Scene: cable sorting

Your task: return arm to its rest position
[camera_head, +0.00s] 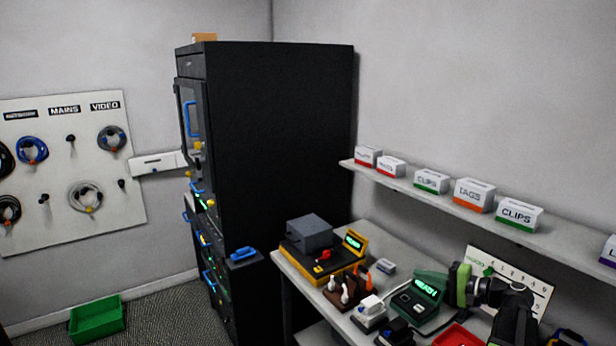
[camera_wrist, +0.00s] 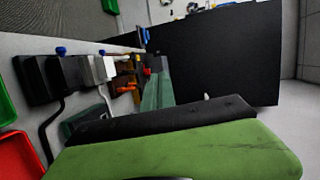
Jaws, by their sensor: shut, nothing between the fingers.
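My gripper (camera_head: 459,284) shows in the camera_head view at the lower right, above the right part of the workbench (camera_head: 405,258). Its green jaw faces left, beside a dark green device (camera_head: 417,298) with a lit display. My arm reaches in from the lower right corner. In the camera_wrist view the green and black fingers (camera_wrist: 170,130) lie together along the bottom, with nothing seen between them. I cannot tell how far above the bench the fingers are.
A tall black cabinet (camera_head: 270,140) stands left of the bench. A shelf (camera_head: 440,196) with several labelled boxes runs along the wall above. A yellow-black device (camera_head: 318,262), small tools and a red tray (camera_head: 457,338) crowd the bench. A green bin (camera_head: 97,320) sits on the floor.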

